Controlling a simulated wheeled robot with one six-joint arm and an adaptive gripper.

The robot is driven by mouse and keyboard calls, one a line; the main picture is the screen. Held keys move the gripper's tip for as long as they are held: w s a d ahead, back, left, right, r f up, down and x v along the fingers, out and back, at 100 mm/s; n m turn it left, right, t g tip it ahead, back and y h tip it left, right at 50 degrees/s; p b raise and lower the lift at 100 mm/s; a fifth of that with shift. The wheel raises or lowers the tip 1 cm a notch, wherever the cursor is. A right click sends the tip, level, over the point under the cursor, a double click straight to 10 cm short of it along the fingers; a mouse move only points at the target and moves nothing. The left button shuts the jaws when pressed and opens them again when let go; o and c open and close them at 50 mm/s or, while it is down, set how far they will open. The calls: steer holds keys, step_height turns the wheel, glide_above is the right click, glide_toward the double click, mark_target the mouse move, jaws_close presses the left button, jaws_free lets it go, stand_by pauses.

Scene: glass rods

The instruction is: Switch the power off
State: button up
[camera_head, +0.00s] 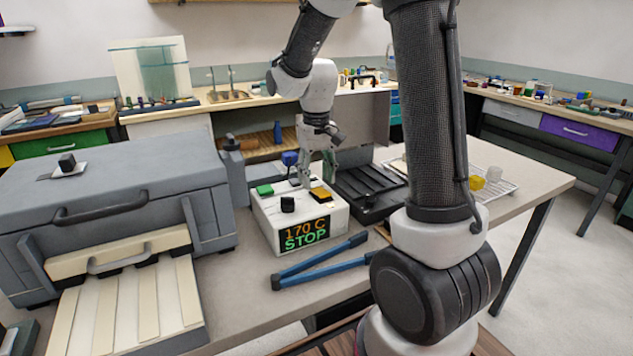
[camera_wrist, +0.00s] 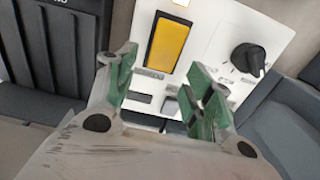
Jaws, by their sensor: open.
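A white control box (camera_head: 291,218) stands on the bench, its display (camera_head: 304,233) reading "170 C" and "STOP". On its top are a green button (camera_head: 265,190), a black knob (camera_head: 287,204) and a yellow button (camera_head: 320,195). The wrist view shows the yellow button (camera_wrist: 168,45), the knob (camera_wrist: 248,58) and a small grey switch (camera_wrist: 170,105), partly hidden between the fingers. I cannot read which control is the power. My gripper (camera_head: 318,170) is open and empty, above the back of the box; its green-padded fingers show in the wrist view (camera_wrist: 163,75).
A large grey furnace-like case (camera_head: 110,190) stands left of the box. Blue-handled tongs (camera_head: 318,264) lie in front. A dark ribbed tray (camera_head: 368,188) is close on the right. A wire rack (camera_head: 500,186) with small blocks lies further right.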

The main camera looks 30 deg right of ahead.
mark_target(325, 194)
steer(key=shift+f, duration=1.05)
steer(key=c, duration=1)
steer(key=shift+s+r+t, duration=0.2)
steer(key=shift+s+t, duration=0.05)
steer(key=shift+t, duration=0.7)
steer(key=shift+s+r+t, duration=0.15)
steer(key=shift+s+t, duration=0.1)
steer(key=shift+t, duration=0.7)
steer(key=o, duration=1)
steer(key=v, duration=1.2)
